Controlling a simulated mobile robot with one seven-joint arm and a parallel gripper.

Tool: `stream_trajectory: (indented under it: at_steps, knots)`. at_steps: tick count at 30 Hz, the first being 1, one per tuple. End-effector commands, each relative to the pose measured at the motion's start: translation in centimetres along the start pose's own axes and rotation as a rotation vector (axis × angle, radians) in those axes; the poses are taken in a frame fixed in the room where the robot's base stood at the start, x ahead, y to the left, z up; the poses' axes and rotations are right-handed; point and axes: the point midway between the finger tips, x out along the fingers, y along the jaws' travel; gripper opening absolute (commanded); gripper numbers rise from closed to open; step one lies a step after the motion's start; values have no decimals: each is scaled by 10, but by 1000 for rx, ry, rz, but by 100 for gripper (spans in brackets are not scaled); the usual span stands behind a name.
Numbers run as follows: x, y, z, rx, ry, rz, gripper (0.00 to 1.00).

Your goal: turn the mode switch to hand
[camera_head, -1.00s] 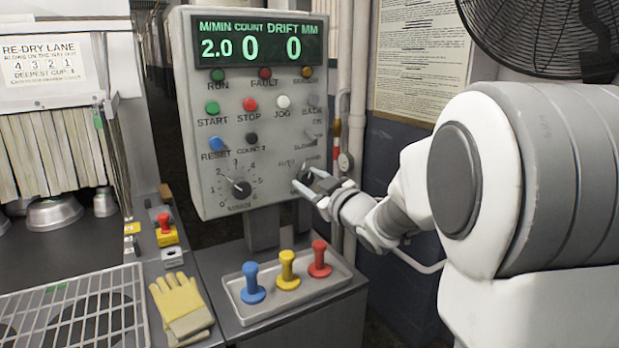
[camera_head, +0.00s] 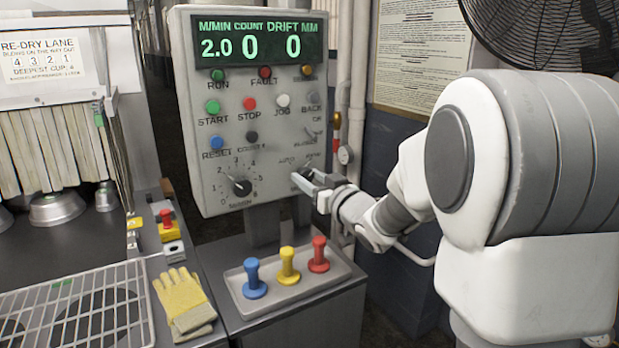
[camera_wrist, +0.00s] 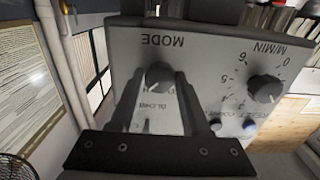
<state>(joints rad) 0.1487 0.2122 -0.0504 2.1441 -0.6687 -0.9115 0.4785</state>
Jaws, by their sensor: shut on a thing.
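The mode switch (camera_wrist: 158,74) is a dark round knob under the upside-down word MODE in the wrist view. It sits low on the right of the grey control panel (camera_head: 205,130). My gripper (camera_wrist: 160,80) has one finger on each side of the knob and is shut on it. In the head view my gripper (camera_head: 303,178) is at the panel's lower right and covers the knob. AUTO is readable above it on the left; the label to its right is blurred. The pointer's direction cannot be made out.
The M/MIN dial (camera_head: 241,186) is left of the switch. Buttons and small toggles sit above. Blue, yellow and red-handled stamps stand in a tray (camera_head: 335,279) below. A glove (camera_head: 183,299) and a red stop button (camera_head: 166,219) are left. Pipes (camera_head: 357,100) run beside the panel.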

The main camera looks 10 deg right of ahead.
Motion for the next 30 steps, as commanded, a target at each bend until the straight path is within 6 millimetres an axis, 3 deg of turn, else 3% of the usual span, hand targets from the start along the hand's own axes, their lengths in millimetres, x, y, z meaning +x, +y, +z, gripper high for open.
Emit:
stream_trajectory:
  at_steps: [8, 9, 13, 23, 30]
  knots:
    - [0, 0, 0, 2, -1, 1, 0]
    - [0, 0, 0, 2, -1, 0, 52]
    - [0, 0, 0, 1, -1, 0, 75]
    - [-2, 0, 0, 0, 0, 1, 75]
    - [-33, 0, -1, 0, 0, 2, 75]
